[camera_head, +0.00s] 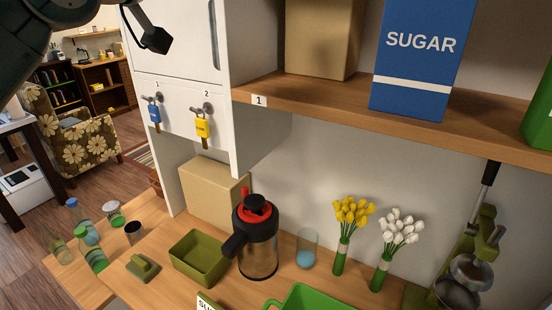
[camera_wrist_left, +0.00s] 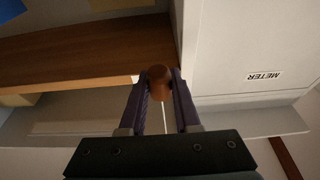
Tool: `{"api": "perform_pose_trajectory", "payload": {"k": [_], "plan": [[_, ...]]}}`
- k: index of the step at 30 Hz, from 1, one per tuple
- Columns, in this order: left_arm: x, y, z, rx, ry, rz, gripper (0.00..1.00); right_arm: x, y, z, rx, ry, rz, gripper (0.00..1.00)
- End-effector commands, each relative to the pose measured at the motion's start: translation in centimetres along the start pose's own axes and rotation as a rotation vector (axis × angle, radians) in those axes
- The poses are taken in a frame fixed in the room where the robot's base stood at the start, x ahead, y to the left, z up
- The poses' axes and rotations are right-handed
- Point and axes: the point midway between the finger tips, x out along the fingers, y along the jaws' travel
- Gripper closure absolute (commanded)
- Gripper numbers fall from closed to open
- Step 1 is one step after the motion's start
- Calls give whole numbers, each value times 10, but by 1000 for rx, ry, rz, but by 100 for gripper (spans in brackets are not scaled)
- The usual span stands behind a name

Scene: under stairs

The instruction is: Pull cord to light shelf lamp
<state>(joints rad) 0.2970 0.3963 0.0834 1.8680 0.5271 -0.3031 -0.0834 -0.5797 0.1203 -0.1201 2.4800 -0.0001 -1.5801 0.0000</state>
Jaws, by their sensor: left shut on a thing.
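In the left wrist view my left gripper (camera_wrist_left: 160,88) is shut on a reddish-brown cord knob (camera_wrist_left: 159,76), held between its fingertips. A thin white cord (camera_wrist_left: 164,118) shows between the fingers. The knob is close to a white cabinet wall and the wooden shelf (camera_wrist_left: 85,55). In the head view the knob is not visible, and part of my left arm fills the top left corner. I cannot make out the shelf lamp in either view. My right gripper is in neither view.
A white cabinet (camera_head: 175,100) with two hanging padlocks stands beside the shelf. A blue sugar box (camera_head: 418,65) and a cardboard box (camera_head: 320,35) stand on the shelf. Below, the counter holds a black-topped jug (camera_head: 257,235), a green tray (camera_head: 200,258), flowers and bottles.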

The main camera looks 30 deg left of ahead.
Motion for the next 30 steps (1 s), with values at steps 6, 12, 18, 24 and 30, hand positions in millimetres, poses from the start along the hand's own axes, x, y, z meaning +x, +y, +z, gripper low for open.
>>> {"api": "perform_pose_trajectory", "payload": {"k": [6,12,18,24,30], "plan": [[-3,0,11,1,0,0,100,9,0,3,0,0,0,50],[-6,0,19,1,-1,0,100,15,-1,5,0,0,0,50],[-6,0,21,1,-2,0,100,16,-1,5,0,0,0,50],[-6,0,20,1,-3,0,100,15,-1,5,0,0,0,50],[-4,0,13,1,-3,0,100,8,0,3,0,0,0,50]]}}
